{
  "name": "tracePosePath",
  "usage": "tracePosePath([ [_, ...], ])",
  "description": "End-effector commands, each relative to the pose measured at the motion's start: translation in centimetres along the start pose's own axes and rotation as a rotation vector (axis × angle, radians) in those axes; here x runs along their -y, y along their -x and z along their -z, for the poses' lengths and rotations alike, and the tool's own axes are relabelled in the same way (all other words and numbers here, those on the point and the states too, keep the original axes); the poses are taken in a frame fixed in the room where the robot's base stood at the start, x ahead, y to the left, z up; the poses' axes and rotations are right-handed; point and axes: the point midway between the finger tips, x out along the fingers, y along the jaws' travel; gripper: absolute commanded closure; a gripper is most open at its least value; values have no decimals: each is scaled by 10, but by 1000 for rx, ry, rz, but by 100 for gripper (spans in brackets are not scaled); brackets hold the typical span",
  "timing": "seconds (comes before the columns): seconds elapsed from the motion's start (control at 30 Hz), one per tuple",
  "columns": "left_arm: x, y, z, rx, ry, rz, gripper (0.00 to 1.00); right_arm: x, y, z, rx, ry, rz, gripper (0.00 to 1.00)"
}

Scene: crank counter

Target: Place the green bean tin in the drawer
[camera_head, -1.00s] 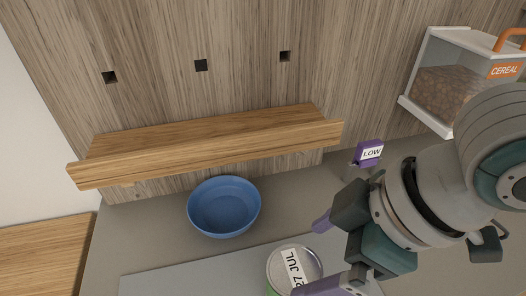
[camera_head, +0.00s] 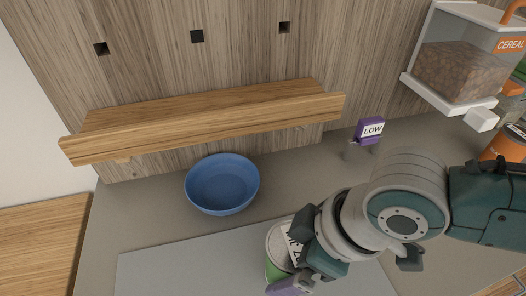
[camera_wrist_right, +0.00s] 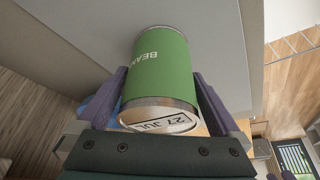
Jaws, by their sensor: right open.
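The green bean tin (camera_head: 275,262) stands on a grey panel at the bottom middle of the head view. A white date label lies on its lid. In the right wrist view the tin (camera_wrist_right: 160,68) shows its green side with "BEAN" lettering and "27 JUL" on the lid. My right gripper (camera_wrist_right: 160,108) is open, with one purple finger on each side of the tin. In the head view my right gripper (camera_head: 294,262) covers the tin's right part. Contact between the fingers and the tin cannot be told. My left gripper is out of view. No drawer can be made out clearly.
A blue bowl (camera_head: 222,185) stands behind the tin, below a wooden ledge (camera_head: 205,122). A purple "LOW" tag (camera_head: 370,130) stands at the back right. A cereal dispenser (camera_head: 460,70) is at the upper right. The grey panel (camera_head: 170,270) is bare left of the tin.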

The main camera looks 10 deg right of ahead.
Motion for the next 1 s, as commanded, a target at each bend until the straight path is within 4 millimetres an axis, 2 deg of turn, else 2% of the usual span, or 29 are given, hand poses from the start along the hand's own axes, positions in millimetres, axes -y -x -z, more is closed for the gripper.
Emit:
tracePosePath([
  [0.13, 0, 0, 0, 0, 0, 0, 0, 0, 1, 0, -1, 0, 0, 2],
  [1.0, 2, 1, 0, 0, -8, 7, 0, 0, 1, 0, -1, 0, 0, 100],
])
